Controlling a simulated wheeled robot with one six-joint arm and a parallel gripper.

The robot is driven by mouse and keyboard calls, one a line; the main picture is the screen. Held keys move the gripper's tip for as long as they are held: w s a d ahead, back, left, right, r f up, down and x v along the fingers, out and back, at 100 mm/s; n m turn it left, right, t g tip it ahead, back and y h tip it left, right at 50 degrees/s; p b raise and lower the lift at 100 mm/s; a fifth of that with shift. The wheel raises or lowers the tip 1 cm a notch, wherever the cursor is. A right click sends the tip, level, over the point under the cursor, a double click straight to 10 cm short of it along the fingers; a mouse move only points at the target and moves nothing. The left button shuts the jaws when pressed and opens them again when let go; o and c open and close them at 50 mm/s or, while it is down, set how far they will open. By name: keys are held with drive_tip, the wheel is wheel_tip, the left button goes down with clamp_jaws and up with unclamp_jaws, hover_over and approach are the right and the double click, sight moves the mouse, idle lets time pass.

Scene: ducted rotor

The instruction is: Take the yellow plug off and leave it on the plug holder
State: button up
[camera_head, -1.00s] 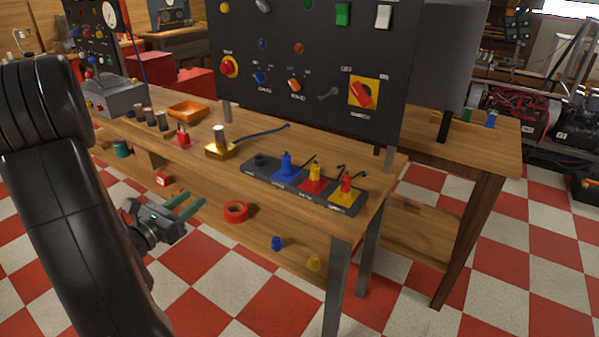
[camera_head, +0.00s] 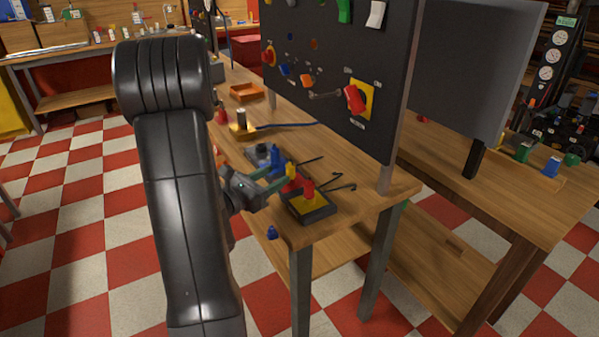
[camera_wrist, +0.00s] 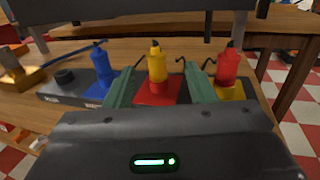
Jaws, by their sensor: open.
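The yellow plug (camera_wrist: 157,62) stands upright on a red base (camera_wrist: 160,92) in the middle of the wrist view. It also shows in the head view (camera_head: 290,170), partly behind my gripper. My gripper (camera_wrist: 160,80) is open. Its two green fingers reach toward the yellow plug, one on each side in the wrist view. I cannot tell whether they touch it. A blue plug (camera_wrist: 100,60) on a blue base stands to the left. A red plug (camera_wrist: 228,68) on a yellow base stands to the right. A dark socket (camera_wrist: 65,77) at the far left holds no plug.
A black panel (camera_head: 335,60) with switches rises behind the plugs. Thin black hooks (camera_head: 340,184) stand behind the row. A brass block (camera_head: 242,130) and an orange tray (camera_head: 246,92) sit farther along the bench (camera_head: 360,165). A blue piece (camera_head: 272,232) lies below on the lower shelf.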

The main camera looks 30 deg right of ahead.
sight(294, 164)
drive_tip(key=x, duration=0.3)
drive_tip(key=shift+w+d, duration=0.2)
drive_tip(key=shift+w, duration=0.1)
drive_tip(key=shift+x, duration=2.9)
drive_tip(key=shift+w, duration=0.15)
drive_tip(key=shift+c, duration=0.4)
drive_tip(key=c, duration=1)
